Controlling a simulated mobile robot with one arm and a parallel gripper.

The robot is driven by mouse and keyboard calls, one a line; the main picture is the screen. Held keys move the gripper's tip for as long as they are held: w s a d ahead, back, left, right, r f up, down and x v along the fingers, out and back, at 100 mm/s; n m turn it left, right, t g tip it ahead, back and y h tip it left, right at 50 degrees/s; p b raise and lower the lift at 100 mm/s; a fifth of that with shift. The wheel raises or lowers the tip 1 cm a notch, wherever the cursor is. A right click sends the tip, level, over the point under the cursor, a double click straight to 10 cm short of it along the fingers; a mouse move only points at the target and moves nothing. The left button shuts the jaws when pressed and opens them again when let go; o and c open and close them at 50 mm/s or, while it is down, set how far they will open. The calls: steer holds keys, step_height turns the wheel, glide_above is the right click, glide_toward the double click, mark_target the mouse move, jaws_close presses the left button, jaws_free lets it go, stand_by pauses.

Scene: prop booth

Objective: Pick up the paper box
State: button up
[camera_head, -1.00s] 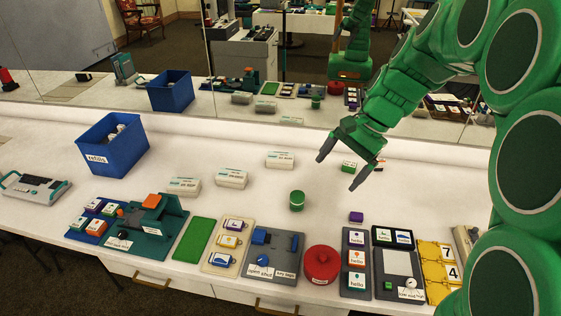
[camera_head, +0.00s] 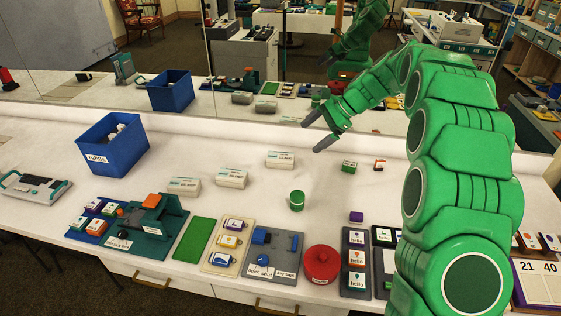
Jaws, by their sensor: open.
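Three white boxes with small printed labels lie on the white table: a left one (camera_head: 184,186), a middle one (camera_head: 231,178) and a back right one (camera_head: 280,159). The labels are too small for me to tell which is the paper box. My gripper (camera_head: 311,136) is open and empty, with its fingers pointing left. In the picture it shows above and to the right of the back right box, apart from it.
A blue bin (camera_head: 113,146) labelled "refills" stands at the left. A green cylinder (camera_head: 297,201) and a small green block (camera_head: 349,166) stand nearby. Several boards and a red round lid (camera_head: 321,264) line the front. A mirror-like panel runs behind the table.

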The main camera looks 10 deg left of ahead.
steer(key=w+a+f+m+y, duration=0.3)
steer(key=w+a+f+m, duration=0.1)
steer(key=w+f, duration=0.75)
steer(key=m+y, duration=0.2)
glide_toward(283, 156)
steer(key=shift+s+a+r, duration=0.15)
steer(key=shift+a, duration=0.45)
steer(key=shift+s+a+r, duration=0.15)
steer(key=shift+s+a, duration=0.05)
steer(key=shift+a, duration=0.45)
steer(key=shift+w+a+f+t, duration=0.1)
steer(key=shift+f+t, duration=0.05)
steer(key=shift+f, duration=0.45)
steer(key=shift+w+a+f+t, duration=0.1)
steer(key=shift+a+f+t, duration=0.05)
steer(key=shift+f, duration=0.4)
steer(key=shift+m, duration=0.3)
steer(key=shift+x, duration=3.9)
steer(key=shift+s+r, duration=0.1)
steer(key=shift+r, duration=0.05)
steer(key=shift+c, duration=0.4)
steer(key=c, duration=1.2)
